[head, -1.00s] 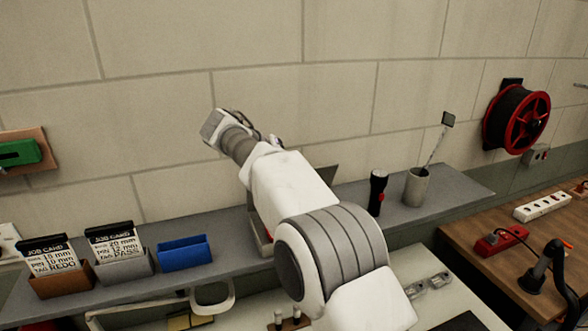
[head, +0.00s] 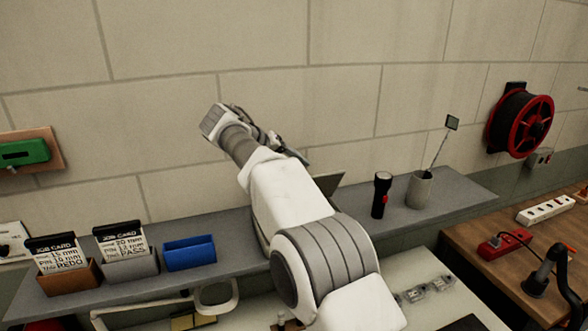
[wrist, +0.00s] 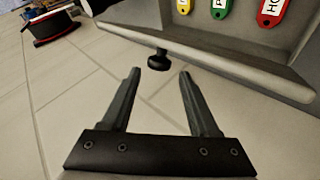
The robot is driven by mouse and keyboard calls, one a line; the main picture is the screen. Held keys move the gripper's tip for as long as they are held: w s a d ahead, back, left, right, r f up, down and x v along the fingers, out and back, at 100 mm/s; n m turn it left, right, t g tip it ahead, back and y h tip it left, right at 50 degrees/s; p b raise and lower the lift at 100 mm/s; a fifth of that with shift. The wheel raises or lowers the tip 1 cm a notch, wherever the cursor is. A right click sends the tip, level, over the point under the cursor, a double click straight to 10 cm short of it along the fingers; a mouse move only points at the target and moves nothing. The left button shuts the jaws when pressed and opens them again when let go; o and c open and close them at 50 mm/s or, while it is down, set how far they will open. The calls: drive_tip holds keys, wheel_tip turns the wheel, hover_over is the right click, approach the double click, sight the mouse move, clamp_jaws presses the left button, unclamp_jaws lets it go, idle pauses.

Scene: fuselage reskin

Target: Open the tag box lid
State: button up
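In the wrist view the tag box (wrist: 240,75) is a grey panel with a raised rim. Yellow, green and red key tags (wrist: 222,8) show against it at the top. A black knob (wrist: 158,60) sticks out from the rim's near edge. My gripper (wrist: 158,72) is open, its two dark fingers on either side of the knob's lower end; I cannot tell whether they touch it. In the head view a grey plate (head: 328,183), perhaps the lid, stands tilted behind my arm. My arm hides most of the box there. My gripper (head: 300,157) is partly seen beside the wall.
A flashlight (head: 381,196) and a grey cup (head: 419,190) stand on the shelf (head: 455,196) to the right. A blue bin (head: 190,253) and job card holders (head: 130,263) stand to the left. The wall (head: 250,40) is close behind my wrist.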

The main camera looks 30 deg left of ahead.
drive_tip(key=shift+w+d+f, duration=0.1)
drive_tip(key=shift+w+f, duration=0.15)
drive_tip(key=shift+w, duration=0.1)
drive_tip(key=v, duration=1.2)
